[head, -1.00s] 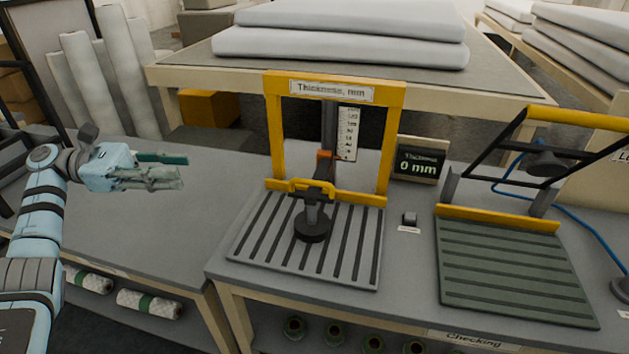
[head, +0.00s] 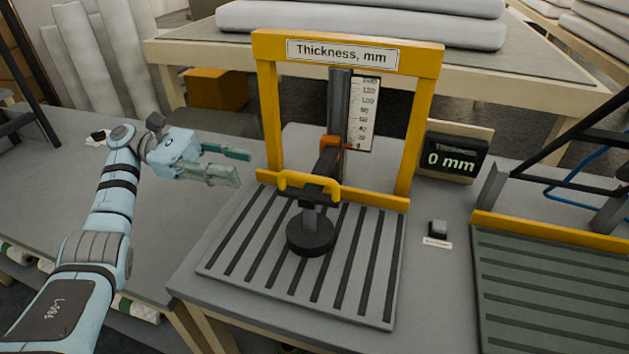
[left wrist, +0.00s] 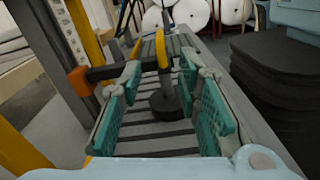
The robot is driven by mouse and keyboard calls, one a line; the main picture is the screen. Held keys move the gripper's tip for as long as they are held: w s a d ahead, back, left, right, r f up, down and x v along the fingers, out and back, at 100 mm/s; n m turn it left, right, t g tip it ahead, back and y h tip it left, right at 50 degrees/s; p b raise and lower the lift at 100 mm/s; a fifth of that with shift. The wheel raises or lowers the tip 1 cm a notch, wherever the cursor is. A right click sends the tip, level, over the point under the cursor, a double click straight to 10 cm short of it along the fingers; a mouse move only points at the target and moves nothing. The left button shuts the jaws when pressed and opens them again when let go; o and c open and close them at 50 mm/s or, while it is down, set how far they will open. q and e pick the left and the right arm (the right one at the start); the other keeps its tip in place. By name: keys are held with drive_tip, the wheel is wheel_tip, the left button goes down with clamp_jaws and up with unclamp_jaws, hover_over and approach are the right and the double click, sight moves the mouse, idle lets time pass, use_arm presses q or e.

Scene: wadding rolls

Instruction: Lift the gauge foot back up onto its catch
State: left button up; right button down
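The gauge foot (head: 311,234) is a dark round disc on a short stem. It rests low on the slatted grey plate (head: 255,255), under a yellow handle (head: 308,186). The orange pointer (head: 335,142) sits at the bottom of the scale (head: 363,115). My left gripper (head: 243,165) is open and empty, to the left of the gauge frame and apart from the handle. In the left wrist view the foot (left wrist: 167,104) and the handle (left wrist: 163,52) show between the open green-padded fingers (left wrist: 163,110), farther off. The catch cannot be made out. My right gripper is not in view.
A yellow frame (head: 433,85) stands around the gauge. A display (head: 453,158) at its right reads 0 mm. A small grey button block (head: 438,229) lies in front of it. A second green slatted plate (head: 540,285) is at the right. The left table is mostly clear.

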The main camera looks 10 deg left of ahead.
sight(311, 178)
use_arm(q)
drive_tip(key=d+p, duration=0.1)
drive_tip(key=d, duration=0.3)
drive_tip(key=d+p, duration=0.2)
drive_tip(key=d, duration=0.3)
drive_tip(key=s+d+p, duration=0.1)
drive_tip(key=d, duration=0.4)
drive_tip(key=shift+d+r, duration=0.2)
drive_tip(key=shift+d, duration=0.05)
clamp_jaws()
